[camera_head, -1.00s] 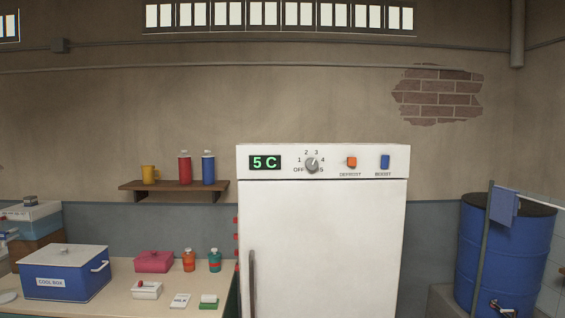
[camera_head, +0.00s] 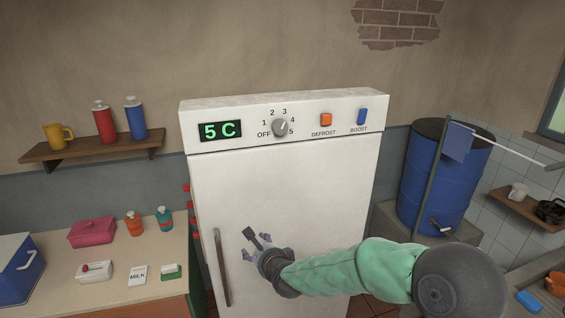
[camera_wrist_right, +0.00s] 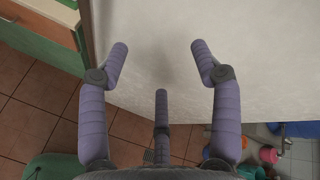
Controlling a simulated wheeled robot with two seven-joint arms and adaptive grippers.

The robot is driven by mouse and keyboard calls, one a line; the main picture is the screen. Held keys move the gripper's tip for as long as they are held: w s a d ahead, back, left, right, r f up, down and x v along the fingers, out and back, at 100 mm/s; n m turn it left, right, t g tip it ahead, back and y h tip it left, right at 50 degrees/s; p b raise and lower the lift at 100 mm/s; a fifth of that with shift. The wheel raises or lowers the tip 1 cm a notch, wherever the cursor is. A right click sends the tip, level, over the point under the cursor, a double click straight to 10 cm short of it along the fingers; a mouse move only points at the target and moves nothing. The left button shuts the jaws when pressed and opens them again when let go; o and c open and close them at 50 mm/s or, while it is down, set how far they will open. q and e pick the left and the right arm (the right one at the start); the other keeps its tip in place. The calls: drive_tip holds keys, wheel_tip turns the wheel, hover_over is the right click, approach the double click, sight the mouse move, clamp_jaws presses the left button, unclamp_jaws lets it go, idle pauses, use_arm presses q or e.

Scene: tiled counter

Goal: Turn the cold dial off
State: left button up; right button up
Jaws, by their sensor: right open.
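The cold dial (camera_head: 280,127) is a grey knob on the top panel of the white fridge (camera_head: 290,185). Around it are OFF and the numbers 1 to 5. Its pointer seems to face up and right, near 3 or 4; the exact mark is hard to tell. The green display (camera_head: 220,131) left of it reads 5 C. My right gripper (camera_head: 256,246) is open and empty in front of the fridge door, well below the dial. In the right wrist view its purple fingers (camera_wrist_right: 158,50) are spread before the pale door. My left gripper is out of view.
The orange defrost switch (camera_head: 326,120) and blue boost switch (camera_head: 362,116) sit right of the dial. A long door handle (camera_head: 222,265) is on the left. A counter (camera_head: 150,297) with several items stands left; a blue barrel (camera_head: 440,190) stands right.

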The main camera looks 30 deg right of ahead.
drive_tip(key=d+r+m+t+h+p, duration=0.1)
drive_tip(key=d+r+m+t+p, duration=0.25)
drive_tip(key=r, duration=1.15)
drive_tip(key=m+t+h+p, duration=0.1)
drive_tip(key=m+h+p, duration=0.2)
drive_tip(key=m, duration=0.7)
approach(281, 127)
use_arm(q)
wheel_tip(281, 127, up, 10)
drive_tip(key=p, duration=0.1)
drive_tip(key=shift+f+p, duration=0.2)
drive_tip(key=shift+p, duration=0.2)
use_arm(e)
drive_tip(key=shift+n, duration=0.25)
drive_tip(key=x, duration=0.8)
drive_tip(key=shift+w+f, duration=0.1)
drive_tip(key=shift+w, duration=0.1)
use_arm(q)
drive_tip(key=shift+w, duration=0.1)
use_arm(e)
drive_tip(key=c, duration=1.1)
